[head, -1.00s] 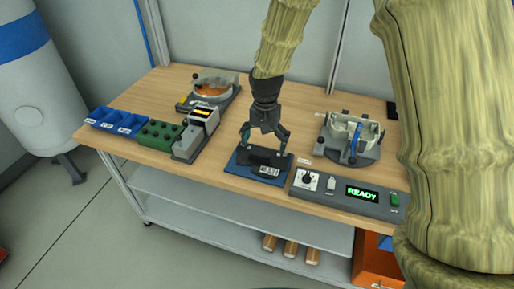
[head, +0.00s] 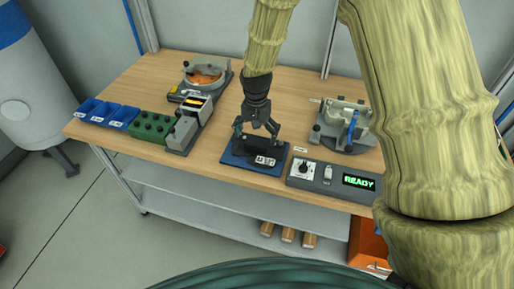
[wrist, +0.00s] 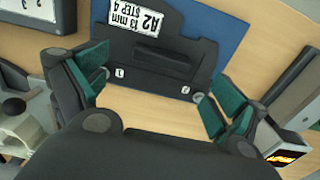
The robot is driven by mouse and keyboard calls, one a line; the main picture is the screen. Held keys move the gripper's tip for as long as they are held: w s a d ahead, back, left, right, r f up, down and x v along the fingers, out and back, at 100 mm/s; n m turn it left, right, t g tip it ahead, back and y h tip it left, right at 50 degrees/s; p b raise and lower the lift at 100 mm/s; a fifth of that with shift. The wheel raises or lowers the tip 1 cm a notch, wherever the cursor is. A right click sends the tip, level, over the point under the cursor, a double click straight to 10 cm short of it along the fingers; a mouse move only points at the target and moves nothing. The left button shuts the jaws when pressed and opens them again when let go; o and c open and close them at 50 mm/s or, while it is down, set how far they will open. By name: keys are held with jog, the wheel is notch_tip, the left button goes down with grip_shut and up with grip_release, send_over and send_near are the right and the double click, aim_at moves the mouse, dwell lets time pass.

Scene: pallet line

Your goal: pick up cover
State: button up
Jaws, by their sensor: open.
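The dark cover (head: 262,147), which I take to be the black plate-like part, is on the blue mat (head: 236,160) near the table's front edge. It carries a white label reading "A2 13 mm STEP 4". In the wrist view the cover (wrist: 178,50) shows at the top, its two small marked corners towards my gripper. My gripper (head: 256,128) is right over it in the head view, fingers spread. In the wrist view my gripper (wrist: 155,92) has its green-padded fingers apart at either side of the cover's near end, with bare wood between them. I cannot tell whether they touch it.
A control box (head: 330,177) reading "READY" is close on the right, with a grey clamp fixture (head: 343,128) behind it. On the left are a grey device (head: 188,128), a green block (head: 152,128) and blue bins (head: 107,115). A round dish fixture (head: 204,76) stands behind.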

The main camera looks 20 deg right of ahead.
aim_at(256, 144)
jog(key=shift+s+a+f+p, duration=0.15)
jog(key=shift+f+p, duration=0.75)
jog(key=shift+f, duration=1.65)
jog(key=shift+c, duration=0.4)
jog(key=c, duration=1)
